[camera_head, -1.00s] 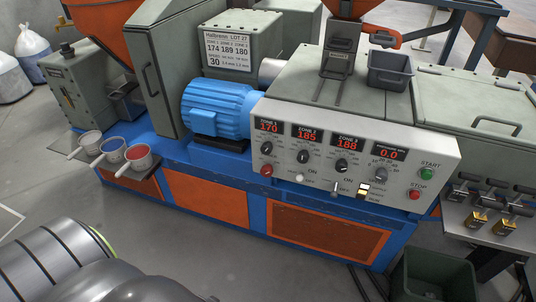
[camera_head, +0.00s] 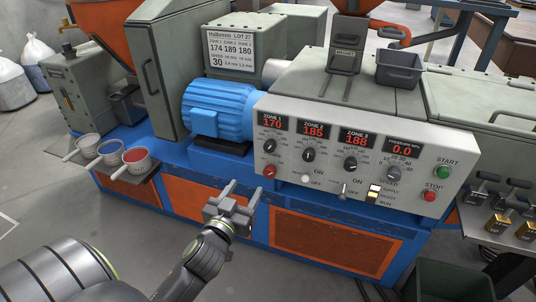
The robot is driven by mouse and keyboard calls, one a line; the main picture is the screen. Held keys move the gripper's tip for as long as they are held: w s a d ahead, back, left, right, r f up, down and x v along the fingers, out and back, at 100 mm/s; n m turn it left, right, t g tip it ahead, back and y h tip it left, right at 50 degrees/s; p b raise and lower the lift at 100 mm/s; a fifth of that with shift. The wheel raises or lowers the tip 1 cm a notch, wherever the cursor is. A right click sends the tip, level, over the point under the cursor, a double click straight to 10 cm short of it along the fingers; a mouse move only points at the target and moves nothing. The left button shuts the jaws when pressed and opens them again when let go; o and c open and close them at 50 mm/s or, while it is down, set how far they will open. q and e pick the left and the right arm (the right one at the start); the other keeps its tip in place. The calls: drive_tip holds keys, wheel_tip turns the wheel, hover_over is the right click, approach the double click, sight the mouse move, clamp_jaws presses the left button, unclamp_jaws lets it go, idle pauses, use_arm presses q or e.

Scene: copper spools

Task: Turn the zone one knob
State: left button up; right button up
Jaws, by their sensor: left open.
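The zone one knob (camera_head: 269,147) is a black dial on the white control panel (camera_head: 420,208), below the red ZONE 1 display (camera_head: 270,123) that reads 170. Knobs for zone two (camera_head: 309,155) and zone three (camera_head: 350,164) sit to its right, under displays reading 185 and 188. My left gripper (camera_head: 244,191) is open and empty, in front of the blue machine base, below and left of the zone one knob and apart from it. My right gripper is not in view.
A red button (camera_head: 269,171) sits just below the zone one knob. A blue motor (camera_head: 220,110) stands left of the panel. Small pans (camera_head: 137,160) rest on a shelf at left. A placard (camera_head: 231,50) shows 174, 189, 180. A dark bin (camera_head: 455,280) stands at lower right.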

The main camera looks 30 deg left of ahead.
use_arm(q)
approach(268, 149)
drive_tip(key=x, duration=0.9)
drive_tip(key=shift+w+p, duration=0.3)
drive_tip(key=shift+w, duration=0.05)
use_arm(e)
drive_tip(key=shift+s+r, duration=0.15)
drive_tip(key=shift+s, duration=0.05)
use_arm(q)
drive_tip(key=c, duration=1)
drive_tip(key=shift+o, duration=0.2)
